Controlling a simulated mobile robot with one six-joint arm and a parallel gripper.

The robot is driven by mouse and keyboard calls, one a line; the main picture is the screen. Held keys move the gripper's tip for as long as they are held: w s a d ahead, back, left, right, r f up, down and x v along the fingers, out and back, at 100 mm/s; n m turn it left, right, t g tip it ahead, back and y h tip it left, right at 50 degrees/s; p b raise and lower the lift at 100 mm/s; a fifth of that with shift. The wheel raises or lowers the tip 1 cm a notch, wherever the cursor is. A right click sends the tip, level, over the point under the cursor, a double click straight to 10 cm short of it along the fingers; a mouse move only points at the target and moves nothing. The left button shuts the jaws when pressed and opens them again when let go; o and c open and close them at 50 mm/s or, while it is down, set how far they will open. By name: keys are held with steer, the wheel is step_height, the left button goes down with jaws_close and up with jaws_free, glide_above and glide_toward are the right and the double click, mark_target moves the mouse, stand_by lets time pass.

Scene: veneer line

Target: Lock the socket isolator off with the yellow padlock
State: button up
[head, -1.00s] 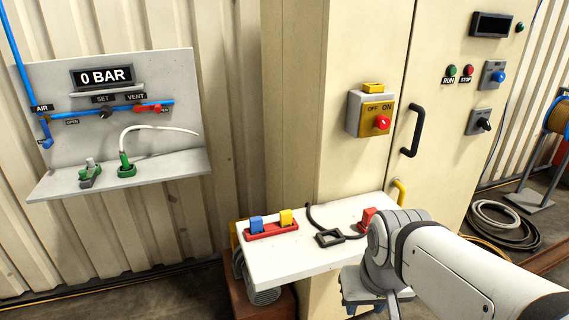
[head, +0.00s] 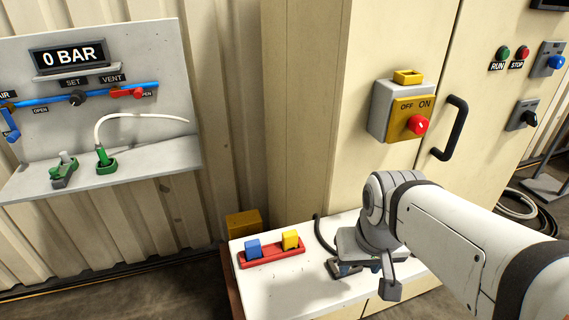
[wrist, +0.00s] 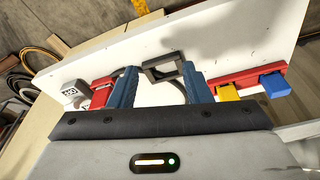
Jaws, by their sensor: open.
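The yellow padlock (head: 290,240) stands in a red holder (head: 270,256) on the white shelf, right of a blue padlock (head: 253,249). In the wrist view the yellow padlock (wrist: 228,93) is just right of my right finger. My gripper (head: 366,277) is open and empty above the shelf, right of the holder; its fingers also show in the wrist view (wrist: 160,78). A grey isolator box with a yellow OFF/ON plate (head: 400,122) and red knob (head: 418,125) is on the cabinet, a yellow piece (head: 408,77) on top. I cannot read whether it is the socket isolator.
A black square frame (wrist: 160,68) lies on the shelf (head: 285,290) beyond my fingers. A red item (wrist: 103,92) and a grey labelled block (wrist: 73,92) are left of them. A black door handle (head: 452,128) juts out right of the isolator. Shelf front-left is clear.

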steer(key=shift+o, duration=1.1)
steer(key=w+a+r+n+g+p, duration=0.1)
steer(key=w+a+r+n+p, duration=0.1)
steer(key=w+a, duration=0.3)
steer(key=shift+w+a+r+g+p, duration=0.45)
steer(key=shift+w+p, duration=0.35)
steer(key=shift+w, duration=0.35)
steer(key=n+p, duration=0.1)
steer(key=p, duration=0.1)
glide_above(289, 232)
steer(key=shift+s+d+f+g, duration=0.15)
steer(key=shift+d+f+g, duration=0.05)
steer(key=shift+g, duration=0.15)
steer(key=shift+a+f, duration=0.2)
steer(key=shift+f, duration=0.5)
step_height(289, 232, down, 7)
steer(key=shift+r, duration=0.15)
steer(key=c, duration=1.1)
steer(key=shift+r, duration=0.1)
